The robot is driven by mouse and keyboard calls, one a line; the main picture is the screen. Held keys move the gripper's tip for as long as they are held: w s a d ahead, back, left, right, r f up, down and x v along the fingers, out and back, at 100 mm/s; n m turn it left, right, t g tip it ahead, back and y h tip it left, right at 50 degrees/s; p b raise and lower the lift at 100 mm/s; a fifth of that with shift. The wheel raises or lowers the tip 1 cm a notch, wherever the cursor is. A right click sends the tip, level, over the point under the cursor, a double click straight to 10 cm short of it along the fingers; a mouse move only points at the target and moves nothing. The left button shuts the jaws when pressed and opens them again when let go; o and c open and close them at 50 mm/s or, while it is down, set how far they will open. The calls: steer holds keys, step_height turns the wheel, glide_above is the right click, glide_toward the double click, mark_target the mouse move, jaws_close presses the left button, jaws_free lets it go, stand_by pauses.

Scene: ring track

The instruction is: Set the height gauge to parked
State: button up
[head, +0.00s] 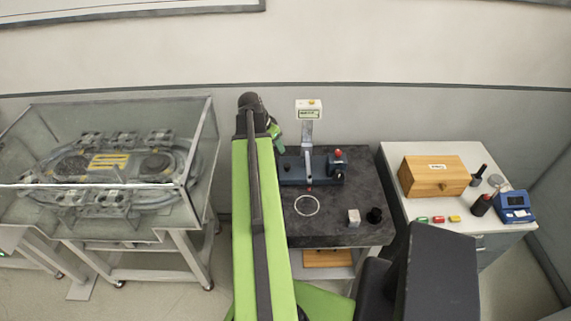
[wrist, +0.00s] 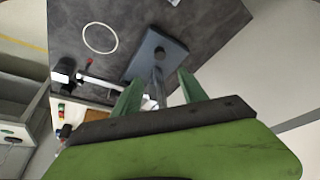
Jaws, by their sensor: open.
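The height gauge stands on a dark slab. In the head view it has a blue-grey base (head: 325,176), a pale upright (head: 308,135) and a white display head (head: 309,107). A red knob (head: 338,153) sits at the base's right end, and a small red tip shows at the base's front. My gripper (head: 274,132) is left of the upright, partly hidden by my arm. In the wrist view my gripper (wrist: 158,82) is open, its green fingers on either side of a grey post. Whether they touch it I cannot tell. Part of the blue-grey base (wrist: 174,52) shows beyond.
The dark slab (head: 330,232) carries a white ring mark (head: 307,206), a pale cube (head: 353,216) and a black cylinder (head: 374,215). A glass-cased track (head: 120,165) stands left. The right table holds a wooden box (head: 435,178), small coloured blocks and a blue device (head: 515,206).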

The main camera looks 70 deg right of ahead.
mark_target(287, 165)
steer(key=b+x, duration=1.5)
steer(key=x, duration=0.2)
steer(key=shift+d, duration=0.15)
jaws_close()
stand_by(0.6)
